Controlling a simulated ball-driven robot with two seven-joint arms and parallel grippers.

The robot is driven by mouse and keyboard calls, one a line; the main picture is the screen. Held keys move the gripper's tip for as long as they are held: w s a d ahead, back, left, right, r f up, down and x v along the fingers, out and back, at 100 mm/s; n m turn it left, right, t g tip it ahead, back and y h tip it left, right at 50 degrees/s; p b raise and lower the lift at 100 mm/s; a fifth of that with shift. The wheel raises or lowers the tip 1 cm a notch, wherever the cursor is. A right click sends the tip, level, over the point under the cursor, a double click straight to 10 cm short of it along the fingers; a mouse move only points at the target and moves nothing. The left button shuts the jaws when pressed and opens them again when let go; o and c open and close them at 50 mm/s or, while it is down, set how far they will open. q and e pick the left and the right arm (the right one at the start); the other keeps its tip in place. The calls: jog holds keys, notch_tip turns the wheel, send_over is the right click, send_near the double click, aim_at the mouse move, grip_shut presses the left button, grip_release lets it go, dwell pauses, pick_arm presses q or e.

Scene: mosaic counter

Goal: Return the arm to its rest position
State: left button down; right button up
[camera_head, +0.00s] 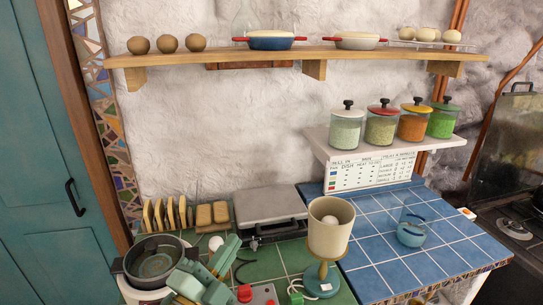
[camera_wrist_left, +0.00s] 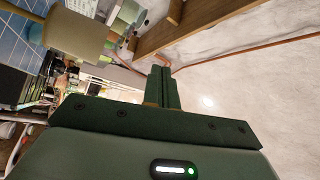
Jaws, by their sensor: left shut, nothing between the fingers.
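My left gripper (camera_head: 222,255) shows at the bottom of the head view, over the green-tiled counter between the dark pot and the beige cup-shaped vessel. Its two fingers are together in the left wrist view (camera_wrist_left: 161,82), with nothing between them. The rest of my green arm runs out of the bottom edge of the head view. My right gripper is in neither view.
A dark pot (camera_head: 154,262) stands left of my gripper. Behind are a grey press-like appliance (camera_head: 270,207) and bread slices (camera_head: 160,213). A wooden shelf (camera_head: 290,53) runs above. Blue tiles (camera_head: 380,255) are mostly clear.

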pick_arm(q)
jog(key=s+a+f+n+g+y, duration=0.35)
jog(key=a+f+n+y, duration=0.3)
jog(key=a, duration=0.25)
jog(key=s+a+f+n+g+y, duration=0.3)
jog(key=s+a+f+n+y, duration=0.2)
jog(key=a+f+y, duration=0.3)
jog(key=s+a+f+g, duration=0.5)
jog(key=s, duration=0.4)
jog(key=s+d+f+g+h+b, duration=0.1)
jog(key=s+d+f, duration=0.1)
jog(key=f, duration=0.8)
jog(key=s+d+f+g+h+b, duration=0.1)
jog(key=s+f, duration=0.1)
jog(key=f, duration=0.9)
jog(key=s+d+f+g+h+b, duration=0.1)
jog(key=s+d+f+g+h, duration=0.1)
jog(key=f, duration=0.8)
jog(key=s+f+n+g+b, duration=0.2)
jog(key=s+f+n, duration=0.2)
jog(key=s+f, duration=1.1)
jog(key=s+h, duration=0.1)
jog(key=s, duration=0.2)
jog(key=shift+s+a+f, duration=0.3)
jog(key=shift+f, duration=0.05)
